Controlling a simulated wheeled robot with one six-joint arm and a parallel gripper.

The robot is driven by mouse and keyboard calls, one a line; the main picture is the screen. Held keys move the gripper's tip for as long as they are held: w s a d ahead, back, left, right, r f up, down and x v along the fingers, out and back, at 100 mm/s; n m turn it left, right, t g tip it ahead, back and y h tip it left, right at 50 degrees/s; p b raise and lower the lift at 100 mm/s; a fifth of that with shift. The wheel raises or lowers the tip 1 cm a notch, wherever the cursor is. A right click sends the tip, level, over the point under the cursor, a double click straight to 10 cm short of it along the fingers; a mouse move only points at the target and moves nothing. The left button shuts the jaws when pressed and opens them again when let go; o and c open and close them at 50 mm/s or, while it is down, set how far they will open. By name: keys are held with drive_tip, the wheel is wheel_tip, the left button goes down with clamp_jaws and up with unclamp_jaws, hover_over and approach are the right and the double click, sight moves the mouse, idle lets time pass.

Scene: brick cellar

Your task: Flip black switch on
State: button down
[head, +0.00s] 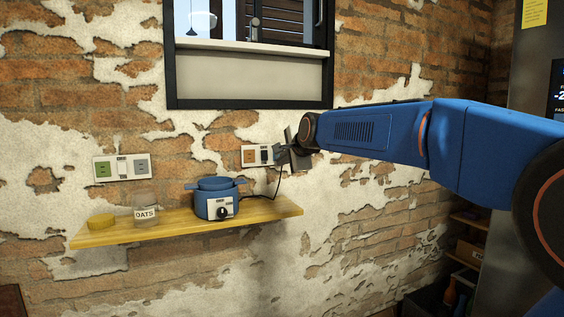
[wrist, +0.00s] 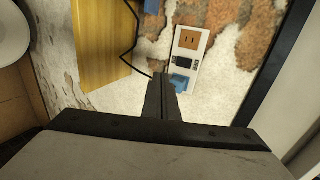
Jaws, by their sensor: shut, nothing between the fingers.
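The black switch (head: 265,155) sits on a white wall plate (head: 257,163), to the right of an orange-brown outlet (head: 249,157). The wrist view shows the black switch (wrist: 184,62) between that outlet (wrist: 190,40) and a blue piece (wrist: 180,83) at the plate's near end. My gripper (head: 284,158) is shut and empty, in front of the plate's right end. In the wrist view its fingertips (wrist: 163,78) lie beside the blue piece and partly cover it. I cannot tell if they touch the plate, or which way the switch is tipped.
The cooker's black cord rises near the gripper. Another switch plate (head: 121,168) is further left. A window (head: 250,52) is above.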

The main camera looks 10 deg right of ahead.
wheel_tip(320, 180, up, 3)
drive_tip(key=shift+w+r, duration=0.1)
drive_tip(key=shift+w, duration=0.05)
approach(265, 159)
drive_tip(key=f+x, duration=0.1)
drive_tip(key=x, duration=0.4)
drive_tip(key=shift+w+a, duration=0.1)
drive_tip(key=shift+w, duration=0.35)
idle(0.4)
drive_tip(key=shift+w, duration=0.15)
idle(0.3)
drive_tip(key=shift+r, duration=0.1)
